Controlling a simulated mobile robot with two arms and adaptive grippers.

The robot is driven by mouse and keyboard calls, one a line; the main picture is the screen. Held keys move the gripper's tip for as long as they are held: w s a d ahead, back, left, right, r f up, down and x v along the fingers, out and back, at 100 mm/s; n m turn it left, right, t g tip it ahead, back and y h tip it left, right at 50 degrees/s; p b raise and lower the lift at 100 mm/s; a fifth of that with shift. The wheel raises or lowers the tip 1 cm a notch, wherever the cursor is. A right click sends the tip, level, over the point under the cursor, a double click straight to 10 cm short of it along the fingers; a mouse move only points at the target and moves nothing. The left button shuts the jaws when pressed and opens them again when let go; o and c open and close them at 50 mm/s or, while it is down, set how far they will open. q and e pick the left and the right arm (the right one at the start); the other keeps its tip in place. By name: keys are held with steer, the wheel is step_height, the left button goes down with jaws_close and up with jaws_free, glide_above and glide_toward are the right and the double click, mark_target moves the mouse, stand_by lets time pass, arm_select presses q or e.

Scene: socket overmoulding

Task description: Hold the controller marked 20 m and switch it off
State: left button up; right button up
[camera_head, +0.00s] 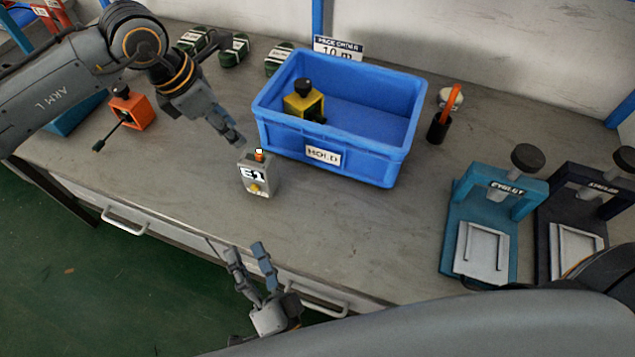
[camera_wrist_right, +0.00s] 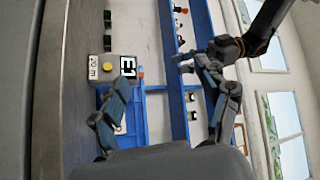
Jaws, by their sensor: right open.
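The controller (camera_head: 262,185) is a small grey box standing upright on the bench, left of the blue bin. It has an E1 label, a yellow knob on its front and an orange switch on top. In the right wrist view the controller (camera_wrist_right: 104,68) also shows a 20 m label. My left gripper (camera_head: 238,141) points down just above and left of the controller, apart from it. Its fingers look close together, but their opening is unclear. My right gripper (camera_head: 247,247) is open and empty in front of the bench edge, below the controller; its fingers (camera_wrist_right: 162,76) frame the wrist view.
The blue bin (camera_head: 375,160), marked HOLD, contains a yellow device (camera_head: 299,103). An orange device (camera_head: 139,112) stands at left. Dark rolled items (camera_head: 234,50) lie at the back. A black cup (camera_head: 437,130) and teal press (camera_head: 462,215) stand at right. The front middle is clear.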

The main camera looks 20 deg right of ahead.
steer(key=w+d+r+n+t, duration=0.2)
steer(key=d+r+n+t, duration=0.15)
steer(key=d+r, duration=0.4)
steer(key=w+d+r+n+t, duration=0.15)
steer(key=d+r+n, duration=0.3)
steer(key=d, duration=0.55)
steer(key=m+g+y, duration=1.1)
steer(key=m+g, duration=0.4)
steer(key=m, duration=1)
glide_toward(258, 169)
steer(key=shift+d+f, duration=0.9)
steer(key=shift+d, duration=0.3)
steer(key=shift+w+d+f+n+g+h, duration=0.3)
steer(key=shift+w+f+n+h, duration=0.15)
steer(key=shift+n, duration=0.45)
steer(key=x, duration=1.3)
steer(key=shift+w+a, duration=0.2)
steer(key=shift+a, duration=0.1)
